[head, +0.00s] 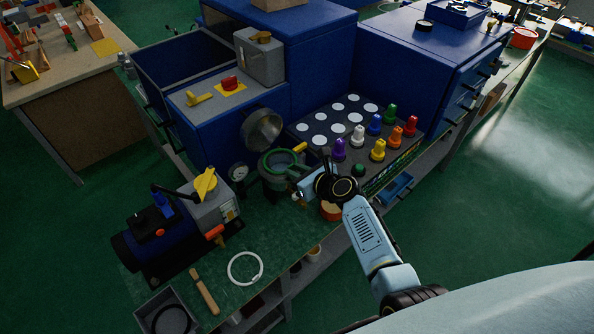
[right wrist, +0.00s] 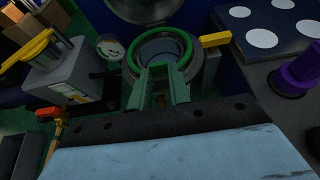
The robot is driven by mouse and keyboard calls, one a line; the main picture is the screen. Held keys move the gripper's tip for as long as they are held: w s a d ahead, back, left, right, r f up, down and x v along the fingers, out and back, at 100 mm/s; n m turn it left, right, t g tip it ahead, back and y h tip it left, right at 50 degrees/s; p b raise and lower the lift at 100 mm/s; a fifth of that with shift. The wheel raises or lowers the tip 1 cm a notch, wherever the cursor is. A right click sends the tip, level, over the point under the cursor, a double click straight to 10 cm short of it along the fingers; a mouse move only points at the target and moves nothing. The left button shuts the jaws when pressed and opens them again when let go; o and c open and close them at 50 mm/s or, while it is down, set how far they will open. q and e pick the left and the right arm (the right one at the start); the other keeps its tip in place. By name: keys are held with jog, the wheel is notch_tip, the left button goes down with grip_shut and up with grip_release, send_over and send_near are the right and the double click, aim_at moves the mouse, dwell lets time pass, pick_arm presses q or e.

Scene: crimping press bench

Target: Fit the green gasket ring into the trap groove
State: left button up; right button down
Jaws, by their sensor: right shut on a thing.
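The green gasket ring (right wrist: 187,48) lies over the round mouth of the grey metal trap (right wrist: 207,68) in the right wrist view. In the head view the ring (head: 266,154) also shows over the trap (head: 272,184). My right gripper (right wrist: 165,70) is shut on the near edge of the ring, its two green-tinted fingers pointing at the trap. In the head view the right gripper (head: 303,180) comes in from the right, beside the trap. The groove is hidden under the ring, and I cannot tell whether the ring touches it. My left gripper is out of view.
A yellow handle (right wrist: 215,39) sticks out beside the trap. A round metal lid (head: 262,129) stands open behind it, and a gauge (head: 238,172) is at its left. Coloured knobs (head: 357,137) stand on a panel to the right. A white ring (head: 245,281) lies on the bench front.

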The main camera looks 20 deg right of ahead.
jog(key=shift+f, duration=0.35)
jog(key=shift+r, duration=0.1)
jog(key=shift+r+p, duration=0.4)
jog(key=shift+p, duration=0.45)
dwell(1.4)
jog(key=shift+f+b, duration=0.3)
jog(key=shift+f, duration=0.1)
dwell(0.3)
jog(key=shift+r, duration=0.15)
jog(key=shift+r+p, duration=0.4)
jog(key=shift+p, duration=0.2)
dwell(0.5)
